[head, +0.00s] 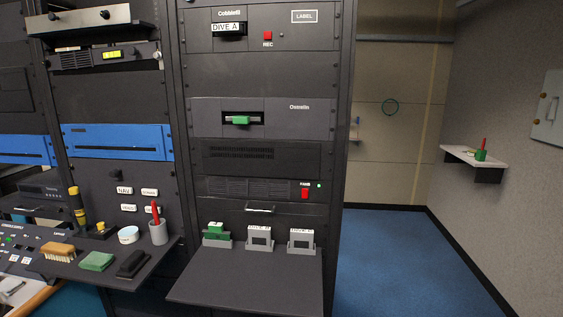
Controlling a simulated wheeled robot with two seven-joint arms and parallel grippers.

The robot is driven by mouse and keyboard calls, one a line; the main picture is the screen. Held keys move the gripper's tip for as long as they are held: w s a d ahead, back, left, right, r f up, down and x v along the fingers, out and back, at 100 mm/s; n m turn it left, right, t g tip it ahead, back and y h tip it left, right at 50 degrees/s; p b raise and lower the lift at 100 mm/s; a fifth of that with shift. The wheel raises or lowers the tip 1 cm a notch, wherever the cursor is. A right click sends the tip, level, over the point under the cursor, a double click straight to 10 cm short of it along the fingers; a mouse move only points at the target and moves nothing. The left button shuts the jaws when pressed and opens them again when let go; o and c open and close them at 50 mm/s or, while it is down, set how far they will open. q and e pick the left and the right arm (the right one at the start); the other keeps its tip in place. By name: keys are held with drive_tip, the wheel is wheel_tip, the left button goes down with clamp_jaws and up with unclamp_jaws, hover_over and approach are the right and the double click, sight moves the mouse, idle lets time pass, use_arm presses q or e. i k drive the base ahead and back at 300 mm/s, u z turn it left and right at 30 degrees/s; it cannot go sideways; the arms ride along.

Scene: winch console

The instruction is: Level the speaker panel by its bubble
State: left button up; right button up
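A dark panel (135,55) with a grille at its left sits in the left rack, below a pale unit; it looks like the speaker panel. A small yellow-green window (112,54), which looks like its bubble vial, is set right of the panel's middle. The bubble inside is too small to make out. The panel's right end looks a little higher than its left in the head view, but part of that slant may come from the viewing angle. Neither of my grippers is in view, and nothing touches the panel.
A blue rack unit (115,142) sits lower in the left rack. A shelf below holds a brush (58,251), a green cloth (97,262), a black object (133,263) and a grey cup (158,233). Another shelf (245,278) juts from the right rack. Blue floor (390,255) is clear at right.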

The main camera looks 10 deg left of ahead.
sight(74, 59)
drive_tip(key=u, duration=1.9)
drive_tip(key=k, duration=0.65)
drive_tip(key=u, duration=0.75)
drive_tip(key=i, duration=1.2)
drive_tip(key=z, duration=0.75)
